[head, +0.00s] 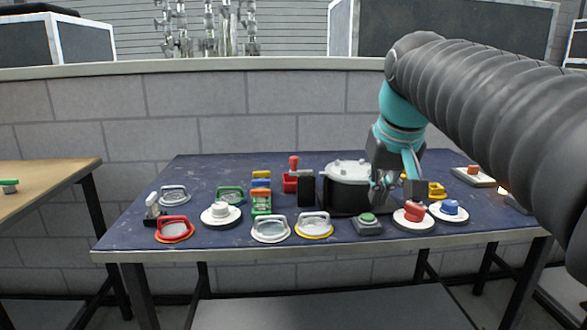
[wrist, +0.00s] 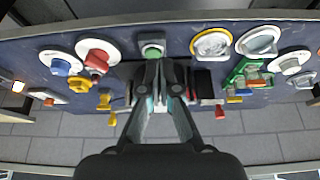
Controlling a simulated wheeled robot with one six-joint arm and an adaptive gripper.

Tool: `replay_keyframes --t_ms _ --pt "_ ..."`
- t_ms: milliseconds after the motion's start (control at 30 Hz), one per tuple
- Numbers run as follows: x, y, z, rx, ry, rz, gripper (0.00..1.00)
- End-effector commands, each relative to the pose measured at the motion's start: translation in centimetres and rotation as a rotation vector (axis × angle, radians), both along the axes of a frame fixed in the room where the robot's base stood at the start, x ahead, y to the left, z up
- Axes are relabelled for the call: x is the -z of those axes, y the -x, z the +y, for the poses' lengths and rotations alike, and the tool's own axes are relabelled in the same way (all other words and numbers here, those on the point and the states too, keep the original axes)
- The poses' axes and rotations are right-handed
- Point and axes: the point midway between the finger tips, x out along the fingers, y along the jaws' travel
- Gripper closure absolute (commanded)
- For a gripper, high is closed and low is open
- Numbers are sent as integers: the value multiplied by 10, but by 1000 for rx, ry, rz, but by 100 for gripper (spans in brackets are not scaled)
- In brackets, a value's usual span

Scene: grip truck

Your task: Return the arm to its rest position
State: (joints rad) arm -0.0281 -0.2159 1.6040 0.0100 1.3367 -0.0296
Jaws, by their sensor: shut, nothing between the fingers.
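My gripper (head: 384,190) is at the end of my arm, over the right half of the blue table (head: 190,240). It is shut and empty, in front of a black round pot-like thing with a grey top (head: 347,170), which it partly hides. In the wrist view my gripper (wrist: 160,72) points toward the green-button box (wrist: 152,51). I cannot tell the exact height of the fingertips above the table.
Near the gripper stand the green-button box (head: 367,224), a red-knobbed disc (head: 414,215) and a blue-knobbed disc (head: 449,209). Several handled ring-shaped pieces, such as a red one (head: 174,231), lie to the left. A brick wall (head: 200,115) rises behind the table.

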Motion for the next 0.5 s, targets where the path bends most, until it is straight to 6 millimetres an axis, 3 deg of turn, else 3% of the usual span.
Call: replay_keyframes --t_ms 100,500 --pt "34 37 -4 12 -1 -14 100" --pt "168 145 -12 47 -3 -63 100"
